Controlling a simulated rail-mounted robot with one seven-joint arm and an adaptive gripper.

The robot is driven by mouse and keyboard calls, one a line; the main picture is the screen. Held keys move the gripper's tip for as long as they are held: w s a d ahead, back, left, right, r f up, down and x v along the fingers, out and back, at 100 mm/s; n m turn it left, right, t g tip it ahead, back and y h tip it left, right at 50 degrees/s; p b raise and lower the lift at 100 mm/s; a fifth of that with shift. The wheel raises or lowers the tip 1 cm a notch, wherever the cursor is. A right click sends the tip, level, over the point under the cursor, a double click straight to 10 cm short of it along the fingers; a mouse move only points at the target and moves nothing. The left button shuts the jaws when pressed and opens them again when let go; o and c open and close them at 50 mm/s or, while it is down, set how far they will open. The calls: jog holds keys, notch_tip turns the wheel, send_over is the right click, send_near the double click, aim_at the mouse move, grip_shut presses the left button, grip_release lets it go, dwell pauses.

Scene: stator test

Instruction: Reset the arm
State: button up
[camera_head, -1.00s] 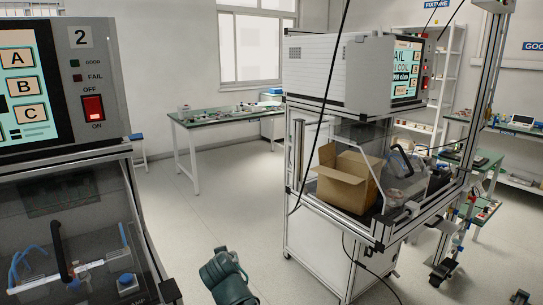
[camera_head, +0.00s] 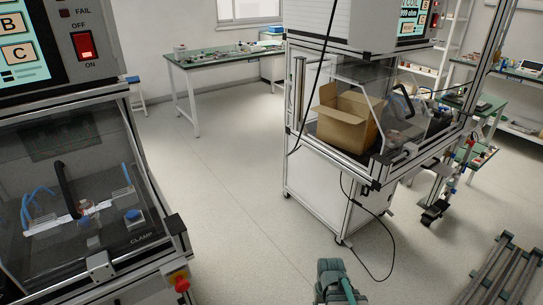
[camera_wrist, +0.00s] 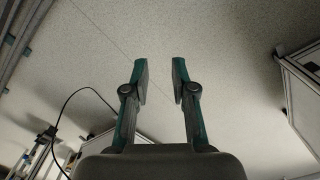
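In the wrist view my gripper (camera_wrist: 160,80) has its two dark green and grey fingers apart, with bare floor showing between them. It holds nothing. In the head view part of my arm (camera_head: 335,282) shows at the bottom edge, right of centre, over the open floor between the two test stations. The fingertips are not visible in the head view.
A test station with a clear cover (camera_head: 75,200) stands at the left. Another station at the right holds an open cardboard box (camera_head: 347,120). A black cable (camera_head: 378,262) lies on the floor beside it. A green-topped table (camera_head: 225,57) stands behind. The middle floor is clear.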

jog(key=s+f+g+p, duration=0.3)
jog(key=s+f, duration=0.2)
jog(key=s, duration=0.9)
jog(key=s+f+g+p, duration=0.3)
jog(key=s+f, duration=0.2)
jog(key=s, duration=0.8)
jog(key=shift+s, duration=0.4)
